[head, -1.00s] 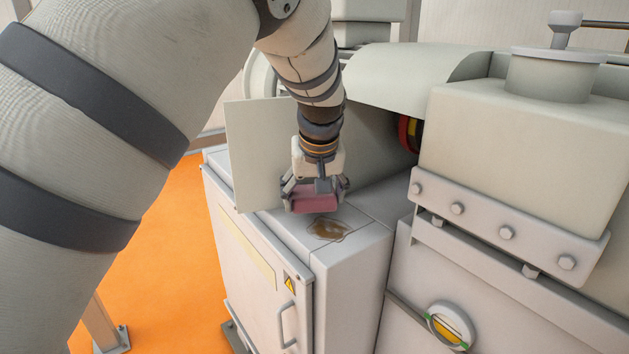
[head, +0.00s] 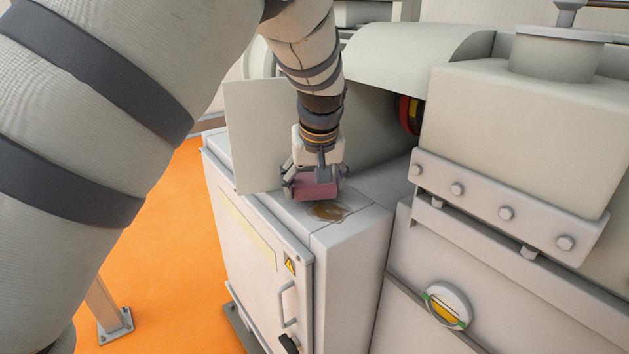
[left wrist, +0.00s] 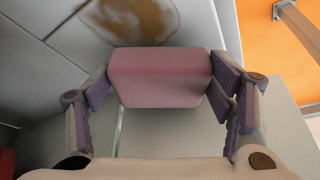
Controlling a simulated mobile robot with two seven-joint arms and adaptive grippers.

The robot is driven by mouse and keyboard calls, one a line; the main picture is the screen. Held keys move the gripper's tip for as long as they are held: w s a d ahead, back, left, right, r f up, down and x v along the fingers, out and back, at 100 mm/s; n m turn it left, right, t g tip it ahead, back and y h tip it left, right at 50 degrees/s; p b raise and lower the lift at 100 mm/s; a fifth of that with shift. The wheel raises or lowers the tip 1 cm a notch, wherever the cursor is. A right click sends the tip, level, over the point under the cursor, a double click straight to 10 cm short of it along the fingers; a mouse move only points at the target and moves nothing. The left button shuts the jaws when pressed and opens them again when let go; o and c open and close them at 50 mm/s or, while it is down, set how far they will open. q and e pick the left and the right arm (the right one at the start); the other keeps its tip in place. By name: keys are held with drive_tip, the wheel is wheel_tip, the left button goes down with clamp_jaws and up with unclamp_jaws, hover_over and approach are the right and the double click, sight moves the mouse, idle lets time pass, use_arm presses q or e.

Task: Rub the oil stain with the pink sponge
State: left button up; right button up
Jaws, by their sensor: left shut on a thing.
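The pink sponge (head: 315,187) is a small block held in my left gripper (head: 316,184) over the top of the white cabinet (head: 345,235). In the left wrist view, the sponge (left wrist: 160,78) sits between the two purple-padded fingers of my left gripper (left wrist: 160,88), which are shut on it. The brown oil stain (head: 329,212) lies on the cabinet top, just in front of the sponge in the head view. The stain (left wrist: 138,18) also shows at the top of the left wrist view, partly cut off. I cannot tell whether the sponge touches the surface. My right gripper is not in view.
An upright pale panel (head: 254,135) stands left of my gripper. A large machine housing with a bolted flange (head: 495,205) rises close on the right. A curved cover (head: 420,65) is behind. Orange floor (head: 180,260) lies open to the left.

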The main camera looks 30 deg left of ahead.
sight(348, 228)
use_arm(q)
drive_tip(key=shift+f, duration=0.8)
